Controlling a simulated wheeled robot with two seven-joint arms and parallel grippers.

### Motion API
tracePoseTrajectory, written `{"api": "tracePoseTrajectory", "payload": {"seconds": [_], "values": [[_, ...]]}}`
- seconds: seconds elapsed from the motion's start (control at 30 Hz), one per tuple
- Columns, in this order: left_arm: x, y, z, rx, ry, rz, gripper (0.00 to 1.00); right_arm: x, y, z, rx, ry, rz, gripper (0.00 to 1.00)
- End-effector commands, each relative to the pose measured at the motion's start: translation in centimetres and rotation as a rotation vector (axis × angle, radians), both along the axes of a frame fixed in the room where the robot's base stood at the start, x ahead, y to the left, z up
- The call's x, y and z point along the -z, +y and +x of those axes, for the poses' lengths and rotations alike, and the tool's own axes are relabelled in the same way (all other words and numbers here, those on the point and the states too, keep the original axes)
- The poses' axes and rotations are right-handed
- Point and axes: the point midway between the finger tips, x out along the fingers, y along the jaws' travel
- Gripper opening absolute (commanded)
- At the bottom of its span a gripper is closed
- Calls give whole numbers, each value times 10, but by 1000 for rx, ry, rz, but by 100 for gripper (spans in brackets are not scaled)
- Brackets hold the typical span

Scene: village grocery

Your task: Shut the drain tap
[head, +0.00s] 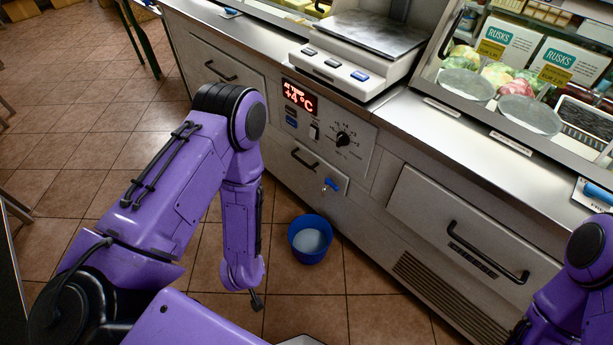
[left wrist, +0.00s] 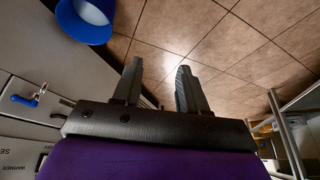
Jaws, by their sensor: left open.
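The drain tap has a blue lever (head: 332,184) and sits low on the front of the counter, below a black drawer-type handle. In the left wrist view the tap (left wrist: 24,101) shows at the left edge, with a small metal body beside the blue lever. The lever lies roughly along the panel; I cannot tell whether water runs. A blue bucket (head: 310,246) with pale liquid in it stands on the floor below the tap. My left gripper (head: 257,301) points down, left of the bucket and apart from the tap. Its two fingers (left wrist: 158,88) are spread and empty. My right gripper is out of view.
The counter front carries a control panel with a red display (head: 299,97) and a black knob (head: 343,139). A drawer (head: 440,215) with a long handle is to the right. A scale (head: 345,65) stands on top. The tiled floor (head: 90,150) at left is mostly clear.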

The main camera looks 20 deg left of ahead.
Motion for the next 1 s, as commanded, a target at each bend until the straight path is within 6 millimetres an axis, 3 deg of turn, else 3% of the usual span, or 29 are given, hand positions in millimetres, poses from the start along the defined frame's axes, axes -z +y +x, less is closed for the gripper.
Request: {"api": "tracePoseTrajectory", "payload": {"seconds": [0.03, 0.13, 0.2, 0.3, 0.33, 0.4, 0.5, 0.8, 1.0], "values": [[25, -6, 52, -67, -39, -42, 42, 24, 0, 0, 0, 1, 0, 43], [32, -28, 157, -208, -94, -218, 42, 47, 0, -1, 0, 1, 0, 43], [13, -45, 228, -274, -150, -379, 42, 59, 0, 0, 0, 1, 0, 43], [-27, -62, 297, -308, -226, -568, 42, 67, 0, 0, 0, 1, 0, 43], [-37, -64, 310, -311, -243, -608, 42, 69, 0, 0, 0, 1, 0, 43], [-54, -69, 330, -312, -270, -669, 42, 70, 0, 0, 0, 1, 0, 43], [-56, -73, 342, -311, -281, -697, 42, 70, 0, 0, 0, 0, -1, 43], [0, -89, 373, -305, -277, -691, 42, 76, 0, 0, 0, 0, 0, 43], [22, -95, 387, -308, -278, -691, 42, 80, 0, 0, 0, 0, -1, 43]]}}
